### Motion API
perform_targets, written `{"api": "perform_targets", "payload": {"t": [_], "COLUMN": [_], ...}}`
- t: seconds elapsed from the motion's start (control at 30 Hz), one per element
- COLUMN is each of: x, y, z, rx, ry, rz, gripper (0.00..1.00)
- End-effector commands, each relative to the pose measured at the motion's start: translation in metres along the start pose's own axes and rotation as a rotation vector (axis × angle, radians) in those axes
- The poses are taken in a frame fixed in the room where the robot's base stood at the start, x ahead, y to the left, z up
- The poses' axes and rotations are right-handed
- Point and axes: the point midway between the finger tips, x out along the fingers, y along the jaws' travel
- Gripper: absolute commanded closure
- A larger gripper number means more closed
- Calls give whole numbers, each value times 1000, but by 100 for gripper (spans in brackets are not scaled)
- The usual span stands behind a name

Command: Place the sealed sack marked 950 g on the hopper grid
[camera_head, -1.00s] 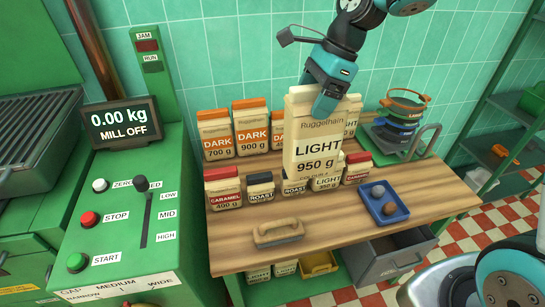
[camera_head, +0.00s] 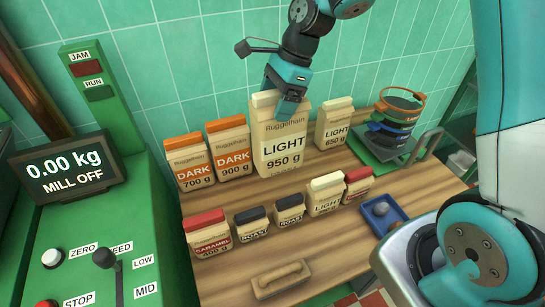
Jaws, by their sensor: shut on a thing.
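The sack marked LIGHT 950 g (camera_head: 280,150) is a tall cream paper bag with its top folded shut. My gripper (camera_head: 285,100) is shut on its top from above. The hopper grid is not in view.
Several smaller sacks, including caramel (camera_head: 208,234), stand in front. The mill panel (camera_head: 75,235) reads 0.00 kg, MILL OFF. Stacked sieves (camera_head: 397,118) stand right.

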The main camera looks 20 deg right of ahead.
Motion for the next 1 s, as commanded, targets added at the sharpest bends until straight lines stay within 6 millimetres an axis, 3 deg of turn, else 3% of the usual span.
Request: {"api": "perform_targets", "payload": {"t": [0.4,1.0], "x": [86,136], "y": [1,-1], "z": [-34,-55], "rx": [-3,-4], "ry": [0,-1], "rz": [3,-2], "gripper": [95,95]}}
